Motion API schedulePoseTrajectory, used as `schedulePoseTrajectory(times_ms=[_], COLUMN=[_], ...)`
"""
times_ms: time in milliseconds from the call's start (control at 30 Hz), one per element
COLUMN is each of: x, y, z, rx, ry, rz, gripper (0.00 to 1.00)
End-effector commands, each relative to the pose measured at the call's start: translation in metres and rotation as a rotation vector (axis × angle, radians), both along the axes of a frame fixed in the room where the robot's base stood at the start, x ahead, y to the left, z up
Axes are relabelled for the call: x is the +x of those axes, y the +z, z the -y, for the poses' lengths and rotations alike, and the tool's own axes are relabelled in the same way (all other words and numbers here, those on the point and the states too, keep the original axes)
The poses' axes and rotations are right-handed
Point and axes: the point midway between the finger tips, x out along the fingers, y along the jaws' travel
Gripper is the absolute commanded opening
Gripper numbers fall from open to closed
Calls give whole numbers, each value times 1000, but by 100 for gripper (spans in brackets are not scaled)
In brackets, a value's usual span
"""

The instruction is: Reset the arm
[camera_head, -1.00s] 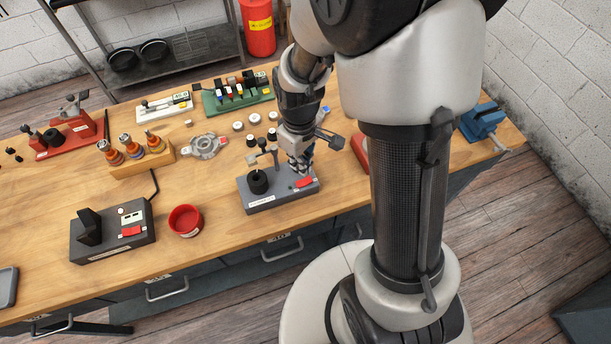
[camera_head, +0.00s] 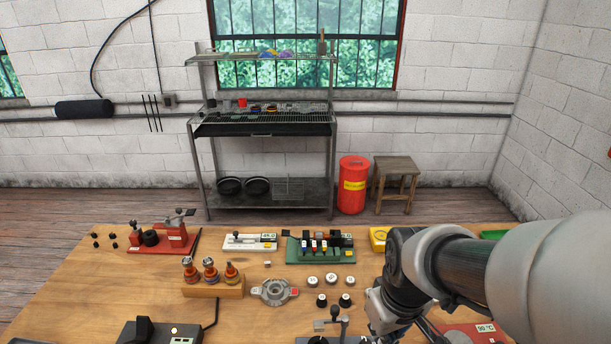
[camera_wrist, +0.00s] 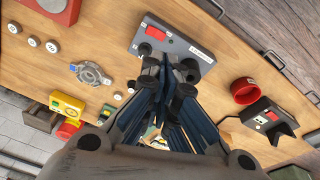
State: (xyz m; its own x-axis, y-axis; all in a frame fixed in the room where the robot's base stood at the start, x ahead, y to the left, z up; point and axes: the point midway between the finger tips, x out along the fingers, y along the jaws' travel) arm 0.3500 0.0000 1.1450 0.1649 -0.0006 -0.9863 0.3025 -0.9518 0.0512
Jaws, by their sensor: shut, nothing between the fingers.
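My gripper (camera_wrist: 176,72) shows in the wrist view with its dark fingers together and nothing between them. Its fingertips appear over or beside a grey fixture (camera_wrist: 203,58) that has a black cylinder and a red switch; contact cannot be told. In the head view my wrist is at the lower right, and the fingertips are not clearly seen. The same grey fixture (camera_head: 337,340) is mostly cut off at the bottom edge there, left of my wrist.
On the wooden bench (camera_head: 90,290) stand a red fixture (camera_head: 165,240), a holder with bottles (camera_head: 214,290), a grey bracket (camera_head: 272,291), a green rack (camera_head: 320,250) and several round pieces. A red bowl (camera_wrist: 243,91) and a black device (camera_wrist: 262,117) show in the wrist view.

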Motion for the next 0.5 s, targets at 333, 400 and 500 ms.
schedulePoseTrajectory(times_ms=[333, 400, 500], x=[-81, -93, -105], y=[68, 73, 76], z=[0, 0, 1], rx=[58, 70, 80], ry=[-224, -256, -286], rz=[187, 210, 230], gripper=[0, 0, 0])
